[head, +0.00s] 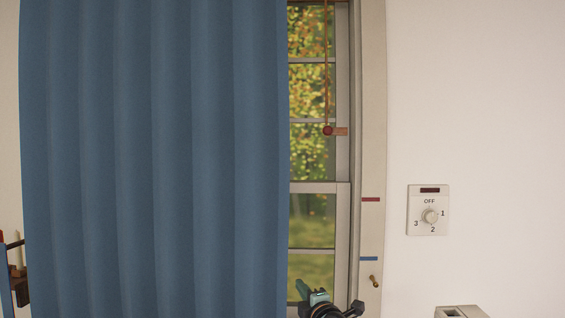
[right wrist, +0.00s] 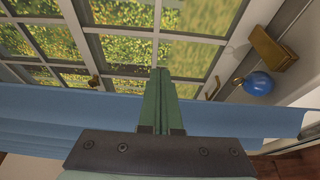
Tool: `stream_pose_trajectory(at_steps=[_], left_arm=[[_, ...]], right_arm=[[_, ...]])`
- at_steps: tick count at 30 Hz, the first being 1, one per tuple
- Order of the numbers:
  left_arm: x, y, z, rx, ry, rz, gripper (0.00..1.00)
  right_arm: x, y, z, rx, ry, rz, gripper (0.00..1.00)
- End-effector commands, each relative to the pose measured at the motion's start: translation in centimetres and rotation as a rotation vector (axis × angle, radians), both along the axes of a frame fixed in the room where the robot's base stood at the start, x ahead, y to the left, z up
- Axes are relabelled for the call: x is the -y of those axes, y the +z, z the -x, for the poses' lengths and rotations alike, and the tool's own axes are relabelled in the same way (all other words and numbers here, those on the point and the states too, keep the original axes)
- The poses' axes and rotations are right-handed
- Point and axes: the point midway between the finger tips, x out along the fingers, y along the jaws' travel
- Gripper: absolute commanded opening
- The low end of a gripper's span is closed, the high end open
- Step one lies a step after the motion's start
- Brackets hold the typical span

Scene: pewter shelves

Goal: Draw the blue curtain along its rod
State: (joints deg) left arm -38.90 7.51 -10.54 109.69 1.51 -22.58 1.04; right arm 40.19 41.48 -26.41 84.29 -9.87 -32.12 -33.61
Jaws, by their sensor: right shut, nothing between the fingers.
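The blue curtain (head: 150,160) hangs in folds over most of the window in the head view. Its right edge lies left of a strip of bare panes. The rod is out of view. My right gripper (head: 308,292) is low in the head view, just right of the curtain's edge, in front of the lower panes. In the right wrist view its green fingers (right wrist: 158,75) are shut together with nothing between them. The curtain (right wrist: 55,110) runs as a blue band across that view, behind the gripper's body; whether they touch I cannot tell. My left gripper is not in view.
A red ball (head: 327,130) hangs on a cord before the panes. The window frame carries a red mark (head: 370,199), a blue mark (head: 369,258) and a brass hook (head: 375,281). A dial (head: 429,216) is on the wall. A blue ball (right wrist: 258,83) shows in the wrist view.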

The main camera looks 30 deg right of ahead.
Motion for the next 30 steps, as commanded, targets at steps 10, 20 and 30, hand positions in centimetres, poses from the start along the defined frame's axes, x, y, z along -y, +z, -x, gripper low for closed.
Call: stream_pose_trajectory(at_steps=[10, 20, 30], left_arm=[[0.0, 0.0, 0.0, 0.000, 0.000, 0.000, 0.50], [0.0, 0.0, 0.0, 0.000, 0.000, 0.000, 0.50], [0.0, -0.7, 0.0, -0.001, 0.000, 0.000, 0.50]], right_arm=[[0.0, 0.0, 0.0, 0.000, 0.000, 0.000, 0.00], [-2.4, 0.1, -1.5, 0.002, 0.003, -0.004, 0.00], [-7.2, -0.1, -4.3, 0.001, 0.003, -0.003, 0.00]])
